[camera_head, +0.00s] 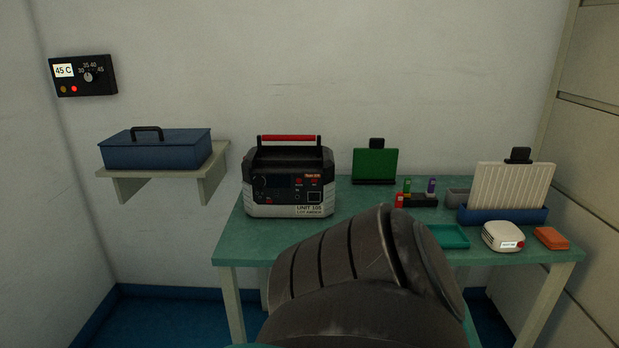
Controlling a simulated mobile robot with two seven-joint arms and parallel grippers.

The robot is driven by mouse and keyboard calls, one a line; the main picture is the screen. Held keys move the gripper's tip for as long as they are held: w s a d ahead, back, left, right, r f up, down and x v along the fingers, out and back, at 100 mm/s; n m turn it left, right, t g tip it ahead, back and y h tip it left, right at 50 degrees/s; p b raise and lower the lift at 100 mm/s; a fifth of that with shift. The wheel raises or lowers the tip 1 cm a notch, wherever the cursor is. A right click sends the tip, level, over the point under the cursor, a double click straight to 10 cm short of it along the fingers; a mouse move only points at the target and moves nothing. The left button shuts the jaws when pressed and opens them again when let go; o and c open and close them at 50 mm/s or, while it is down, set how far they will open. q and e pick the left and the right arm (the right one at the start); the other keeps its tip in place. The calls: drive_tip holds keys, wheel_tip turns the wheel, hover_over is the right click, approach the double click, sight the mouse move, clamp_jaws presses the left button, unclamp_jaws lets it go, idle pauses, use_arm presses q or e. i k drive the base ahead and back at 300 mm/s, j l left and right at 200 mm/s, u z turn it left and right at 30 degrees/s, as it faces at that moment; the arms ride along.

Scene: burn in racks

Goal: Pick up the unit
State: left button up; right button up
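The unit (289,182) is a black and light-grey box with a red-topped carry handle (289,138) and a front panel lettered "UNIT 105". It stands upright at the left end of the green table (236,240). Nothing is touching its handle. A large dark arm link of mine fills the lower middle of the view, in front of the table, and hides part of the table top and front edge. Neither of my grippers shows in the head view.
A blue case (157,151) sits on a wall shelf (206,174) at left. A control box (83,76) reads 45 C. On the table's right are a green panel (375,165), a ribbed panel in a blue tray (502,215), a teal tray (448,237) and a white device (502,237).

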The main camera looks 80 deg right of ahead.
sight(270, 188)
drive_tip(key=z, duration=2.4)
